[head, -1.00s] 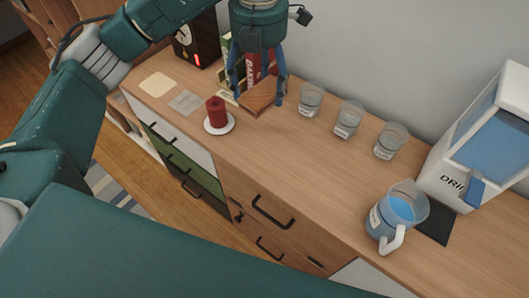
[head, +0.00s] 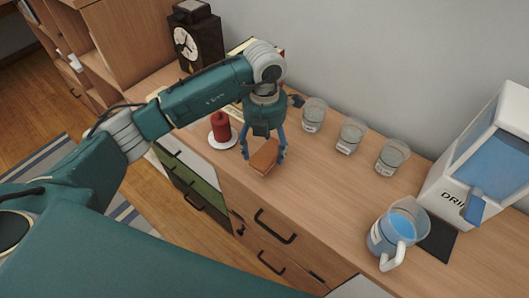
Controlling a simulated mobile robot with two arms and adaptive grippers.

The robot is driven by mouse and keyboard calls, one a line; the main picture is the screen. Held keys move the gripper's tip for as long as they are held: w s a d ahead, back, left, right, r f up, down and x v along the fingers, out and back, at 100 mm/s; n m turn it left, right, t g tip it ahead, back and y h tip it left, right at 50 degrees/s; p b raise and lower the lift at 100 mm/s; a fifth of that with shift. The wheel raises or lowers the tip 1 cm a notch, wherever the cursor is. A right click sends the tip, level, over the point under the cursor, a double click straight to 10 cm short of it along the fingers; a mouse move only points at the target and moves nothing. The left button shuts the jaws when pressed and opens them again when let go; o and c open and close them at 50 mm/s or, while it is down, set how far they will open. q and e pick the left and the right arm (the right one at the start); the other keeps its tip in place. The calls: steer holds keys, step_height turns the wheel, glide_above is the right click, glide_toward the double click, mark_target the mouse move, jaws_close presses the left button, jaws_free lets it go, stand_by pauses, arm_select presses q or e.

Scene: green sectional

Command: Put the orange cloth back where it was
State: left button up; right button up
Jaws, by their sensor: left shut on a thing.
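My left gripper (head: 265,151) is shut on a brown, wooden-looking block (head: 265,158), with a finger on each side of it. It holds the block over the front part of the wooden sideboard (head: 320,195), right of a red candle. I cannot tell whether the block touches the top. I see no orange cloth that I can make out. My left arm covers the back left part of the sideboard top. My right gripper is not in view.
The red candle (head: 221,124) stands on a white saucer (head: 211,142). Three clear glasses (head: 314,115) stand along the wall. A jug of blue liquid (head: 396,236) and a drink dispenser (head: 452,190) are at the right. A dark clock (head: 189,40) stands at the back left. The middle is clear.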

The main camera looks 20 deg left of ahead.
mark_target(264, 149)
arm_select(q)
step_height(264, 149, down, 3)
steer(key=shift+f, duration=0.15)
steer(key=shift+f, duration=0.2)
steer(key=o, duration=1)
steer(key=shift+r, duration=0.1)
